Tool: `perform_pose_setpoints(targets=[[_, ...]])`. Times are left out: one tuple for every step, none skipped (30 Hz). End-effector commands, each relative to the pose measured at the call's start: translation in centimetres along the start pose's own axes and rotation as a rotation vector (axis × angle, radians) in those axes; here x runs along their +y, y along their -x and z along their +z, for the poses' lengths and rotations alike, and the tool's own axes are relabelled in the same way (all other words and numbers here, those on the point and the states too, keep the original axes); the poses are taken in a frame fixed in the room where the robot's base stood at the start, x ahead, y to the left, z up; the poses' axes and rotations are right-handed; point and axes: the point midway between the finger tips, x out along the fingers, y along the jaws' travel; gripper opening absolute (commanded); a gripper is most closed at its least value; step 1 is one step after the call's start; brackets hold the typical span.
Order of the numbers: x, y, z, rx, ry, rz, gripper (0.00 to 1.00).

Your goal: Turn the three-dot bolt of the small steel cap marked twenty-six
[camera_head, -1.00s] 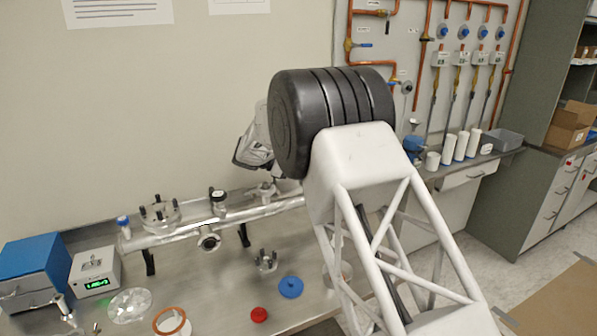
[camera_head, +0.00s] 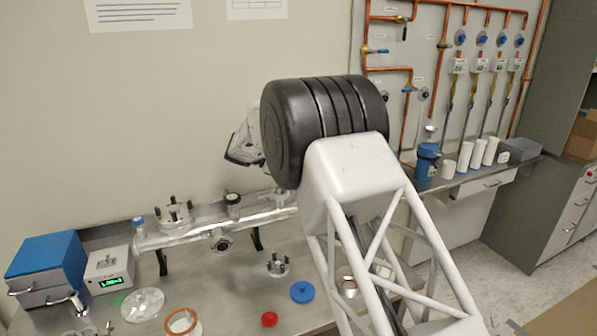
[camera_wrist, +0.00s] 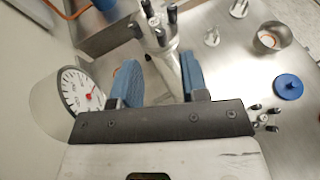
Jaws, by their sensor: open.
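In the wrist view my gripper (camera_wrist: 158,84) is open, its two blue fingers apart with a silver tube (camera_wrist: 166,68) showing behind the gap. A steel fitting with several dark bolts (camera_wrist: 156,22) stands beyond the fingertips. Another small piece with dark-tipped bolts (camera_wrist: 263,117) shows right of the gripper's black plate, partly hidden by it. In the head view a small steel piece with dark posts (camera_head: 278,267) stands on the bench, and a flange with dark posts (camera_head: 176,214) sits on the tube (camera_head: 190,238). No number or dot marks are readable, so I cannot tell which cap is marked twenty-six.
A round dial gauge (camera_wrist: 80,92) is close left of my gripper. A blue disc (camera_head: 302,292), red knob (camera_head: 269,319) and copper-coloured ring (camera_head: 183,323) lie on the bench. A blue box (camera_head: 45,268) and a meter with green digits (camera_head: 108,271) stand at left.

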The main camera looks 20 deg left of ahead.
Motion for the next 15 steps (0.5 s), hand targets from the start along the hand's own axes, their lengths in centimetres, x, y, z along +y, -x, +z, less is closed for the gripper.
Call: perform_pose_setpoints(targets=[[0.0,0.11,-0.01,0.0,0.0,0.0,0.41],[0.0,0.14,-0.01,0.0,0.0,0.0,0.41],[0.0,0.15,-0.01,0.0,0.0,-0.001,0.41],[-0.01,0.15,-0.01,0.0,0.0,-0.001,0.41],[-0.01,0.14,-0.01,0.0,0.0,-0.001,0.41],[-0.01,0.13,-0.01,0.0,0.0,-0.001,0.41],[-0.01,0.13,-0.01,0.0,0.0,-0.001,0.41],[0.0,0.13,-0.01,0.0,0.0,-0.001,0.41],[0.0,0.12,-0.01,0.0,0.0,-0.001,0.39],[0.0,0.11,-0.01,0.0,0.0,-0.001,0.35],[-0.01,0.1,0.0,0.001,0.001,0.0,0.3],[-0.01,0.06,0.03,0.004,0.003,0.0,0.26],[-0.02,0.01,0.06,0.008,0.006,0.0,0.26],[-0.03,-0.06,0.1,0.014,0.01,0.0,0.26],[-0.06,-0.18,0.19,0.025,0.017,0.001,0.26]])
